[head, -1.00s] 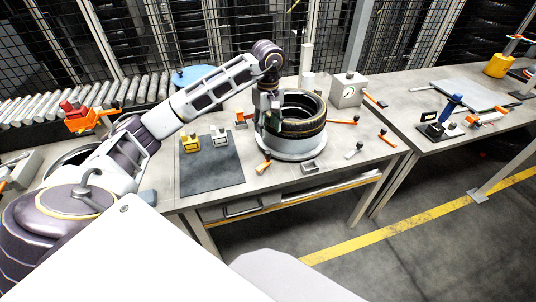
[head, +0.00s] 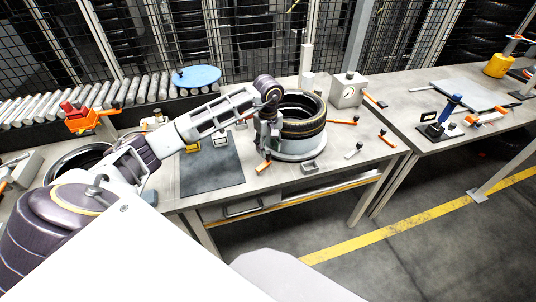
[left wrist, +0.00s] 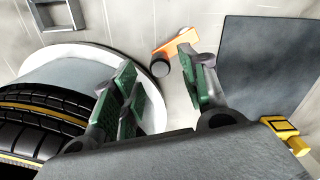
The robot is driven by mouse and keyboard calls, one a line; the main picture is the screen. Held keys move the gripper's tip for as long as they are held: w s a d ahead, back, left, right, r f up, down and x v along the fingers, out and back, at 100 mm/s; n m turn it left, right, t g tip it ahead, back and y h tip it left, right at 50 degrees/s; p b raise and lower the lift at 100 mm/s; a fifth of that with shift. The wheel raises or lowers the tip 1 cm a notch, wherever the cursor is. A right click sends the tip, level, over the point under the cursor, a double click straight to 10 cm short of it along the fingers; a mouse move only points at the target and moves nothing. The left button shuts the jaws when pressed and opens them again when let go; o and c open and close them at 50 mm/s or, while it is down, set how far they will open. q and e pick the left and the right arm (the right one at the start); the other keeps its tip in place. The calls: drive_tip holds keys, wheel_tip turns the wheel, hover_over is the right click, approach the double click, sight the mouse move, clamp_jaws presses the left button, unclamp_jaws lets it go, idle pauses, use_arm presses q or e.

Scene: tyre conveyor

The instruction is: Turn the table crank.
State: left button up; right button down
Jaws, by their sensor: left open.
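The table crank (head: 264,163), an orange arm with a dark knob, sits at the front left of the round turntable (head: 298,152). A black tyre (head: 305,127) with a yellow stripe lies on that turntable. My left gripper (head: 268,143) points down at the tyre's left side, behind the crank in the picture. In the left wrist view my gripper (left wrist: 160,78) is open, with green pads apart and nothing between them. There the crank (left wrist: 176,42) lies just beyond the fingertips, its dark knob between the two fingers in the picture. My right gripper is out of view.
A dark mat (head: 212,170) lies left of the turntable with small yellow and grey items at its back edge. A gauge box (head: 347,91) and several orange-handled tools stand right. A roller conveyor (head: 130,92) runs behind.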

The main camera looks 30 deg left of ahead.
sight(268, 152)
use_arm(q)
drive_tip(key=shift+f, duration=2.15)
clamp_jaws()
